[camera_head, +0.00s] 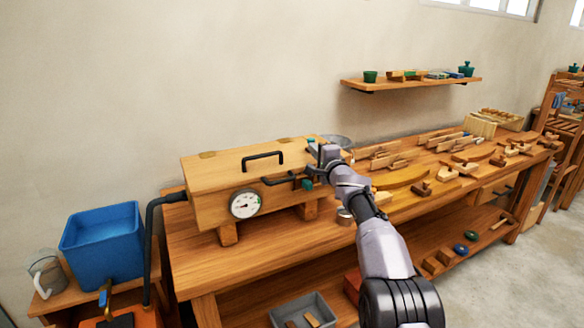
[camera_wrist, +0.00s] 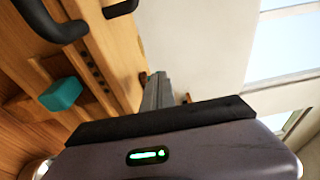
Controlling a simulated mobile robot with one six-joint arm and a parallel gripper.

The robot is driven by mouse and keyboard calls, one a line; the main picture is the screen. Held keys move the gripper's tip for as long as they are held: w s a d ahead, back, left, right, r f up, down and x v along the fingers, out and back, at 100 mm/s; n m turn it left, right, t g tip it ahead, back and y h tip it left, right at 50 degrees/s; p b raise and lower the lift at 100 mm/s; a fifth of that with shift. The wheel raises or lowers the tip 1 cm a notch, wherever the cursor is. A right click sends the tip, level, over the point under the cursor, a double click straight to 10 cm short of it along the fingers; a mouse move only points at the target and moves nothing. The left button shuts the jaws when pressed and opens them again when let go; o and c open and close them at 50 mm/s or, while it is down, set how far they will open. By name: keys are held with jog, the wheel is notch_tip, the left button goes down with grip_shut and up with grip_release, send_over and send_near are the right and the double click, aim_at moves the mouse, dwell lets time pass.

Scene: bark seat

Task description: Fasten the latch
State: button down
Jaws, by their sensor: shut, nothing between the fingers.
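A long wooden box (camera_head: 212,178) with a lid stands on the workbench. A black bar (camera_head: 280,180) on its front, near the right end, looks like the latch lever. A small teal block (camera_head: 307,184) sits at its right end; a teal block also shows in the wrist view (camera_wrist: 62,94), beside dark curved metal (camera_wrist: 52,22). I cannot tell whether the latch is engaged. My gripper (camera_head: 316,160) is at the box's right end, close to the latch. Its grey fingers (camera_wrist: 157,90) are shut and empty. My wrist hides part of the box end.
A black handle (camera_head: 262,157) is on the box and a round gauge (camera_head: 245,204) on its front. A black hose (camera_head: 151,235) joins its left end. A blue bin (camera_head: 102,245) stands left. Wooden tools and curved pieces (camera_head: 400,178) lie right on the bench.

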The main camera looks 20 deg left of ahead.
jog(key=shift+s+a+f+b, duration=0.1)
jog(key=shift+s+a+b, duration=0.2)
jog(key=shift+s+a, duration=0.7)
jog(key=shift+s+a+f+b, duration=0.1)
jog(key=shift+s+a+b, duration=0.25)
jog(key=shift+s, duration=1.2)
jog(key=shift+s+a+f+b, duration=0.1)
jog(key=shift+s+a+b, duration=0.1)
jog(key=shift+s+a, duration=0.85)
jog(key=shift+s+d, duration=0.2)
jog(key=shift+d, duration=0.05)
